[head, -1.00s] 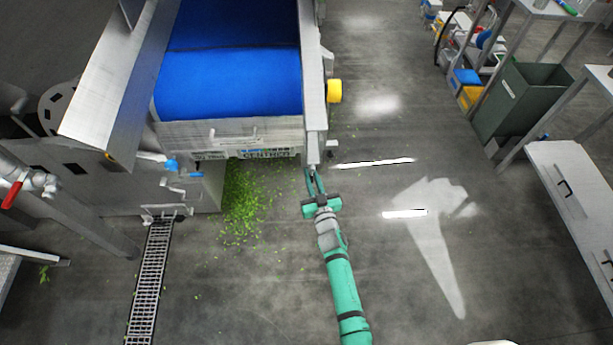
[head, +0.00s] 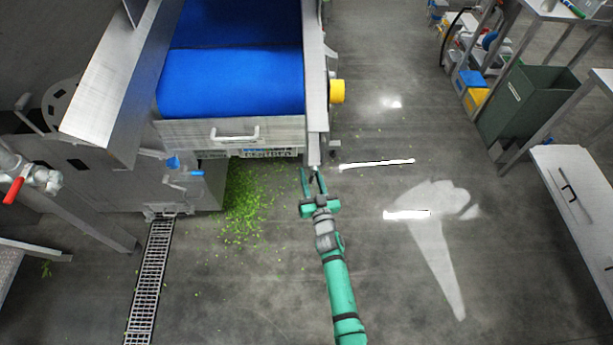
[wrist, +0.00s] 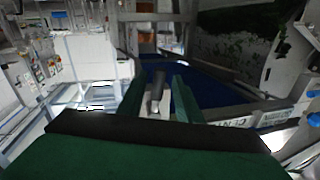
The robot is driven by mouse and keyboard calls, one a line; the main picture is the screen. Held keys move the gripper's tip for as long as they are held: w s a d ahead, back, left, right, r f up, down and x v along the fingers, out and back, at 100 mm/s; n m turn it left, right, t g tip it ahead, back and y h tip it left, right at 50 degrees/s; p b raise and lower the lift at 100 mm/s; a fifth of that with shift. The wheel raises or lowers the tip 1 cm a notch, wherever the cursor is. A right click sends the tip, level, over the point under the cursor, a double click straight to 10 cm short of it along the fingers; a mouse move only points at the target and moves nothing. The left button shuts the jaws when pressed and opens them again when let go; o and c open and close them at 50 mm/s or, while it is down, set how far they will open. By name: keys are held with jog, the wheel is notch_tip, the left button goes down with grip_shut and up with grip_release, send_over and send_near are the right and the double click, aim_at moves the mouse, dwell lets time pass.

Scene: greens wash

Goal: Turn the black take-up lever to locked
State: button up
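My gripper (head: 313,175) is at the near end of the conveyor's right side rail (head: 316,125), with its green fingers spread apart. In the wrist view, a short dark lever (wrist: 157,88) with a paler lower end shows between the open fingers (wrist: 160,102). It looks like the take-up lever, and I see a gap on both sides of it. I cannot tell its exact depth from the fingertips. In the head view I cannot make the lever out clearly. The blue belt (head: 232,82) lies left of the rail.
A yellow round part (head: 337,91) sticks out right of the rail. Green leaf scraps (head: 245,200) lie on the floor beside a drain grate (head: 150,275). A red-handled valve (head: 14,190) is far left. A green bin (head: 525,100) and a bench (head: 575,195) stand right.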

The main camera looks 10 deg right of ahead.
jog(key=shift+s+d, duration=0.1)
jog(key=shift+s, duration=2.75)
send_near(312, 179)
jog(key=shift+w, duration=0.35)
